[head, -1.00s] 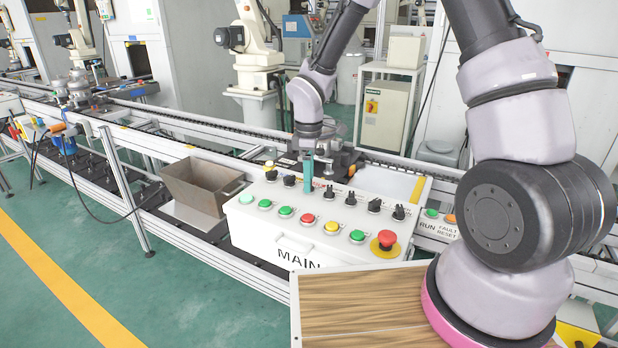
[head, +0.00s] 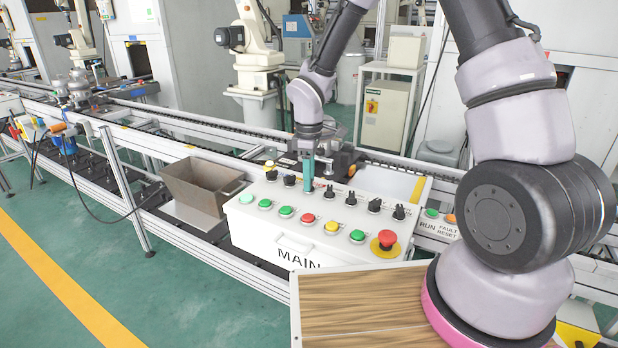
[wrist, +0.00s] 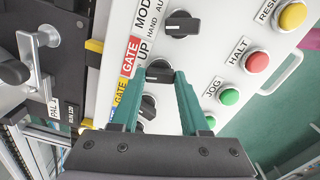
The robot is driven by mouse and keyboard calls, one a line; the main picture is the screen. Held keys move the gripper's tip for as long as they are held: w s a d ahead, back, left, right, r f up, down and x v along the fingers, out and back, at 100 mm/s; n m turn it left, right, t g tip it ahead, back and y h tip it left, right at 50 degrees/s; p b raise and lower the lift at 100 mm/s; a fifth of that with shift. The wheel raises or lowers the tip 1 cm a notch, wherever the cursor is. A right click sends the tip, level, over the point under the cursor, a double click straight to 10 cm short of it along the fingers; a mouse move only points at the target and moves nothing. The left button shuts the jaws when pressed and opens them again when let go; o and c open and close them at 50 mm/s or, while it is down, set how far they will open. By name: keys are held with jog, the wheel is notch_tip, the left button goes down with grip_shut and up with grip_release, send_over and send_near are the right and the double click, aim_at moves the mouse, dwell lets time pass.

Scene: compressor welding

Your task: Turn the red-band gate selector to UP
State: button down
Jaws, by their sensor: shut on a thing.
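The red-band gate selector (wrist: 159,68) is a black knob on the white panel, beside a red GATE label (wrist: 130,57) and the word UP, in the wrist view. My gripper (wrist: 160,76) has its teal fingers closed on this knob, one on each side. The knob's bar lies roughly across the wrist picture; its exact pointing is partly hidden by the fingers. In the head view my gripper (head: 308,178) reaches down onto the selector row and hides the knob.
A second black selector (wrist: 148,107) by a yellow GATE label is close by, and a mode selector (wrist: 182,25) is on the other side. Several coloured buttons line the panel front, with a red emergency button (head: 387,238). A metal bin (head: 204,188) stands left of the box.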

jog(key=m, duration=0.4)
jog(key=shift+m, duration=1.7)
jog(key=shift+c, duration=2)
grip_release()
notch_tip(320, 180, up, 11)
